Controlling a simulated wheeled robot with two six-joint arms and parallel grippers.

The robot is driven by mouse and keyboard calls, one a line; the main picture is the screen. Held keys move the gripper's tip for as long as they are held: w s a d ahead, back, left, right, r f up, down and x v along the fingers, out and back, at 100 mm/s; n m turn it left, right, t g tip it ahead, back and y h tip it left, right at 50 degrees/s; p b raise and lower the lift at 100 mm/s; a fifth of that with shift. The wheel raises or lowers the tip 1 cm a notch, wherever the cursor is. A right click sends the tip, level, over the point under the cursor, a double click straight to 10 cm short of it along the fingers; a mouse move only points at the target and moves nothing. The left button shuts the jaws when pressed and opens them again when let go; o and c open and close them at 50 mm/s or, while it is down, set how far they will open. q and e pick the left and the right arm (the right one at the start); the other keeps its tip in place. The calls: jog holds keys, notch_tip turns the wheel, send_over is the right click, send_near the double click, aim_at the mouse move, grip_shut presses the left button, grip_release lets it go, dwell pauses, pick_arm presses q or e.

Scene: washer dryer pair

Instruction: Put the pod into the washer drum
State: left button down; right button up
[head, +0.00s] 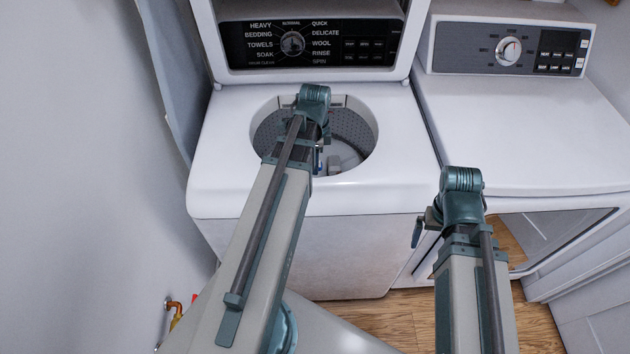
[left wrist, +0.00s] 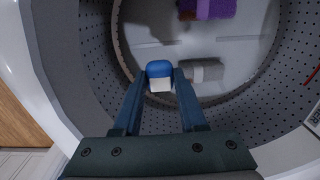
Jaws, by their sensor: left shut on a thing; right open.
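The pod (left wrist: 159,75) is a small block, blue on top and white below. My left gripper (left wrist: 159,85) is shut on it, with a finger on each side. In the left wrist view the pod is in front of the open washer drum (left wrist: 70,60), whose grey wall is perforated. In the head view my left gripper (head: 319,160) is over the round drum opening, and my wrist hides much of the drum (head: 355,126). The pod cannot be made out clearly there. My right gripper (head: 420,228) is open and empty, in front of the machines.
A purple item (left wrist: 208,8) and a grey block (left wrist: 205,72) lie inside the drum. The white washer top (head: 405,140) surrounds the opening, with a control panel (head: 310,43) behind. A white dryer (head: 520,130) stands to the right. A wall is close on the left.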

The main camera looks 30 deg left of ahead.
pick_arm(q)
notch_tip(320, 180, down, 6)
jog(key=b, duration=0.4)
jog(key=shift+r+b, duration=0.25)
jog(key=shift+b, duration=0.15)
notch_tip(320, 180, down, 4)
jog(key=b, duration=0.3)
jog(key=shift+r+b, duration=0.2)
jog(key=shift+b, duration=0.1)
jog(key=shift+f+b, duration=0.65)
jog(key=shift+f, duration=0.05)
jog(key=shift+c, duration=2.3)
grip_release()
jog(key=shift+r, duration=0.1)
jog(key=shift+r, duration=0.1)
